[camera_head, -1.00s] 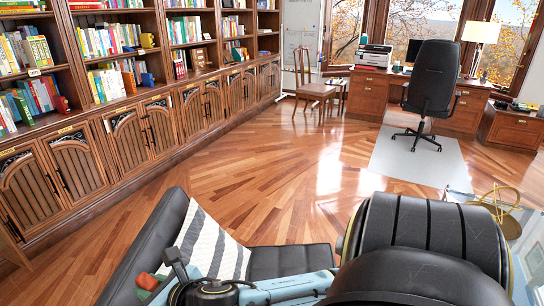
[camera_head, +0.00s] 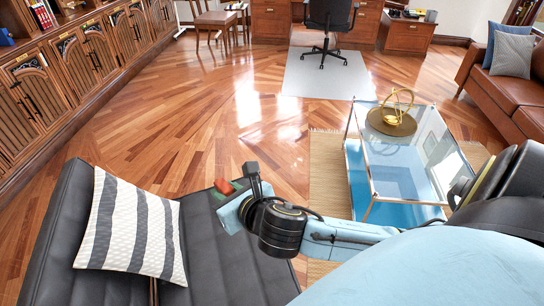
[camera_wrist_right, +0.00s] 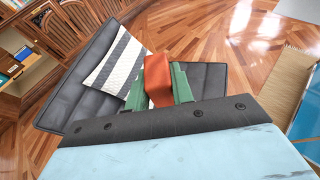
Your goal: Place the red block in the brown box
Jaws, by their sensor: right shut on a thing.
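The red block (camera_head: 223,187) is held at the tip of my right gripper (camera_head: 232,190), above the dark seat of the daybed. In the right wrist view the red block (camera_wrist_right: 157,79) sits between the green fingers of the right gripper (camera_wrist_right: 160,88), which are shut on it. The gripper hides part of the block in the head view. I see no brown box in either view now. My left gripper is not in view.
A black daybed (camera_head: 225,250) with a striped pillow (camera_head: 131,226) lies below the arm. A glass coffee table (camera_head: 430,180) with a gold ornament (camera_head: 393,113) stands to the right on a woven rug (camera_head: 326,180). Wood floor (camera_head: 200,120) is clear beyond.

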